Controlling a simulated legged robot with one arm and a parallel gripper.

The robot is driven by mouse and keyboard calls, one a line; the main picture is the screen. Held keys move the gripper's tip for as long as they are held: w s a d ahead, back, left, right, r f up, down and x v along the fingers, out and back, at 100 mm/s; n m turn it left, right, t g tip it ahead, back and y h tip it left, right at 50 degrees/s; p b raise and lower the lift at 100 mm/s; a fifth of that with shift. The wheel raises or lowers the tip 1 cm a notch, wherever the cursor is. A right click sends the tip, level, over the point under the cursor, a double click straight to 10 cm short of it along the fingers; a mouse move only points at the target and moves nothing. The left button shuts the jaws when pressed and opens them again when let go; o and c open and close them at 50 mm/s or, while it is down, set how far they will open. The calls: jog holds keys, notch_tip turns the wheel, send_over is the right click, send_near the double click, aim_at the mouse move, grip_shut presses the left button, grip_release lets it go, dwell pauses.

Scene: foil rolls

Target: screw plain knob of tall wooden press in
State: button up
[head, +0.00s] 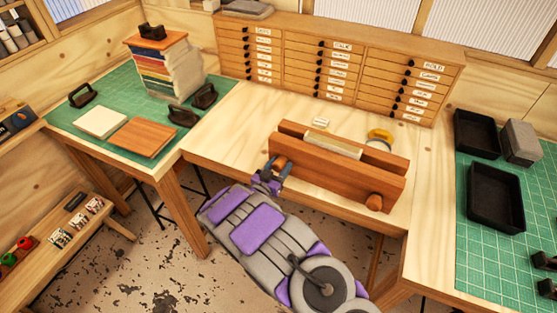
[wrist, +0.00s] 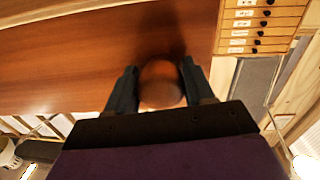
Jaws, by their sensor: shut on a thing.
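The wooden press (head: 335,165) lies on the pale workbench in the middle of the head view. It has two long reddish-brown boards with a pale block (head: 333,146) between them. My gripper (head: 275,170) is at the left knob. In the wrist view, the knob (wrist: 160,86) sits between the dark fingers of my gripper (wrist: 160,76), which are shut on it. The front board (wrist: 90,60) is close behind the knob.
A small-drawer cabinet (head: 335,65) stands behind the press. A yellow-rimmed round item (head: 379,136) is just behind the press. Green mats lie on both sides, the left with a stack of coloured sheets (head: 165,68), the right with black trays (head: 495,197). The bench left of the press is clear.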

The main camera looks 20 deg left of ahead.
jog(key=shift+a+r+n+p, duration=0.1)
jog(key=shift+r+n+p, duration=0.05)
jog(key=shift+n+p, duration=1.3)
jog(key=shift+n, duration=0.25)
jog(key=o, duration=1)
jog(key=shift+a, duration=0.15)
jog(key=shift+f, duration=0.2)
jog(key=shift+s, duration=0.3)
jog(key=s+a, duration=0.2)
jog(key=s, duration=1.4)
jog(key=shift+s+a+f+p, duration=0.15)
jog(key=shift+s+a+p, duration=0.1)
jog(key=shift+a+p, duration=0.15)
